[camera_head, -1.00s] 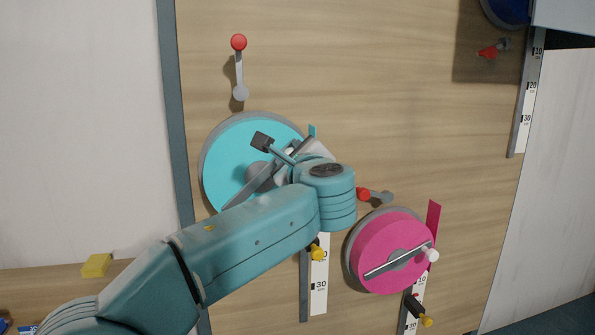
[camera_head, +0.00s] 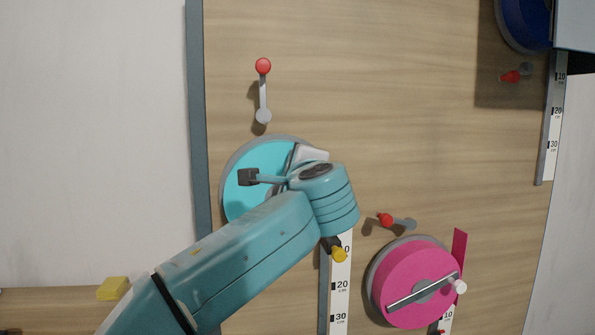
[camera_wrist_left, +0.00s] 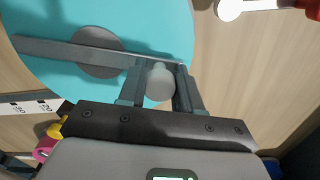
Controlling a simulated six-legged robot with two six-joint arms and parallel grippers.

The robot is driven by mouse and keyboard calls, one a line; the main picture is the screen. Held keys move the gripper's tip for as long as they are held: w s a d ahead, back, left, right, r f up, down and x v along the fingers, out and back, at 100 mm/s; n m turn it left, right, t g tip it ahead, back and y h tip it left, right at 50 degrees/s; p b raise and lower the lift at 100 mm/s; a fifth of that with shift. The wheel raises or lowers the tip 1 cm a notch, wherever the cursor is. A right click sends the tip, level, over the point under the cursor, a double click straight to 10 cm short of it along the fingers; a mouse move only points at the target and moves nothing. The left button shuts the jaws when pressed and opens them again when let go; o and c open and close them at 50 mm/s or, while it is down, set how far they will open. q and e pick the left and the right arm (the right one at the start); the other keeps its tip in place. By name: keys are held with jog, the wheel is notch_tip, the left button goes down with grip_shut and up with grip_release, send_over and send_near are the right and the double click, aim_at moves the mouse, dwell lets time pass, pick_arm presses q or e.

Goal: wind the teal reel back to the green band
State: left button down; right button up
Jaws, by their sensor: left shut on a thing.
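The teal reel (camera_head: 243,190) is on the wooden panel, largely covered by my left arm in the head view. In the left wrist view its teal face (camera_wrist_left: 120,25) carries a grey crank bar (camera_wrist_left: 55,50) across a round hub. My left gripper (camera_wrist_left: 160,74) is shut on the pale crank knob (camera_wrist_left: 160,86), with a finger on each side. Below the reel, a yellow-tipped pointer (camera_head: 339,254) sits beside the white scale (camera_head: 341,300), near the 10 mark. The scale's top is hidden behind my wrist. I see no green band.
A red-knobbed lever (camera_head: 263,90) stands above the reel, and another (camera_head: 397,221) lies to its right. A pink reel (camera_head: 413,285) is at lower right, a blue reel (camera_head: 525,22) at top right. A yellow block (camera_head: 113,288) rests at lower left.

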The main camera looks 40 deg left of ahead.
dwell(0.3)
pick_arm(q)
jog(key=c, duration=0.8)
grip_release()
jog(key=shift+s, duration=0.1)
jog(key=shift+s+d+f, duration=0.1)
jog(key=shift+s+d, duration=0.05)
jog(key=shift+d, duration=0.1)
jog(key=b+v, duration=0.3)
jog(key=v, duration=1.2)
jog(key=shift+s+d, duration=0.15)
jog(key=shift+s, duration=0.15)
